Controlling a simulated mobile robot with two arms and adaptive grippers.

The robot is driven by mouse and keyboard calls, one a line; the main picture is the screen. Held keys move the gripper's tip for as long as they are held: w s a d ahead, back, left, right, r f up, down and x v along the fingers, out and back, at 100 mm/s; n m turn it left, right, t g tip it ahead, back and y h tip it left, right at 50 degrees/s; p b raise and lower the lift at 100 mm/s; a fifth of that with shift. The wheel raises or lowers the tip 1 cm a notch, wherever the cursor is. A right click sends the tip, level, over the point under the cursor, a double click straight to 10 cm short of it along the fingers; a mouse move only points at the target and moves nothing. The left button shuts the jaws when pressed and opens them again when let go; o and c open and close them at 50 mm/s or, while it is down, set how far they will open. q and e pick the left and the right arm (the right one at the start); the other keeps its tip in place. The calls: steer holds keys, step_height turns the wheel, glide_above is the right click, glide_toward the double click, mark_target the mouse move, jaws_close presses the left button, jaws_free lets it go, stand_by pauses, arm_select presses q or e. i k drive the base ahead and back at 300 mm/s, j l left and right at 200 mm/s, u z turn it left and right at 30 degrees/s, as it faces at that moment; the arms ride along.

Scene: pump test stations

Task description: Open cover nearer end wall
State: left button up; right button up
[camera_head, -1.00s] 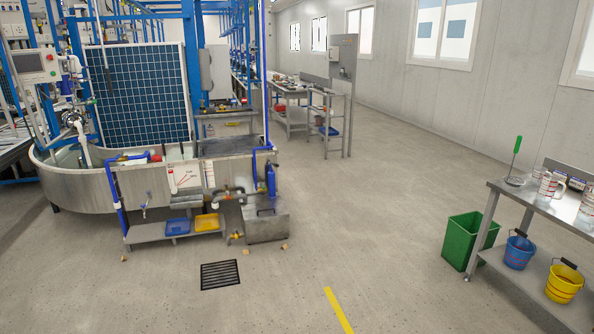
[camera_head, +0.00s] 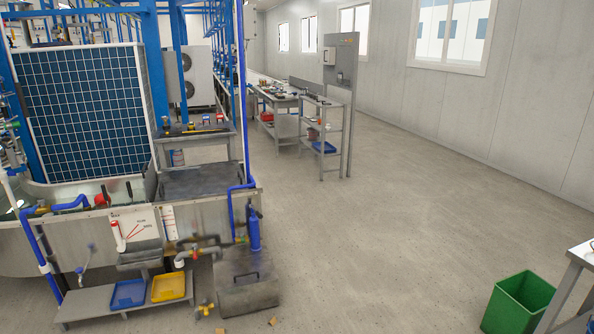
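No gripper of mine shows in this view. I cannot tell which cover the task means. A grey metal box (camera_head: 248,295) with a handled lid stands on the floor at the end of the pump station; its lid looks shut. A dark flat plate (camera_head: 200,182) lies over part of the metal tank (camera_head: 95,235), above and left of that box.
A low shelf (camera_head: 88,303) holds blue and yellow trays. Blue pipes and a blue-tiled grid panel (camera_head: 82,110) rise at the left. A green bin (camera_head: 518,304) and a metal table stand at the lower right. The middle floor is clear.

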mark_target(217, 177)
steer(key=i+l+z, duration=0.35)
steer(key=i, duration=1.05)
steer(key=i+j+z, duration=0.15)
steer(key=i+z, duration=0.25)
steer(key=i, duration=1)
steer(key=i+j+u, duration=0.1)
steer(key=i+u, duration=0.4)
steer(key=i+l+u, duration=0.15)
steer(key=i+u, duration=0.3)
steer(key=i, duration=0.15)
steer(key=i+l+u, duration=0.3)
steer(key=i+u, duration=0.2)
steer(key=i, duration=0.1)
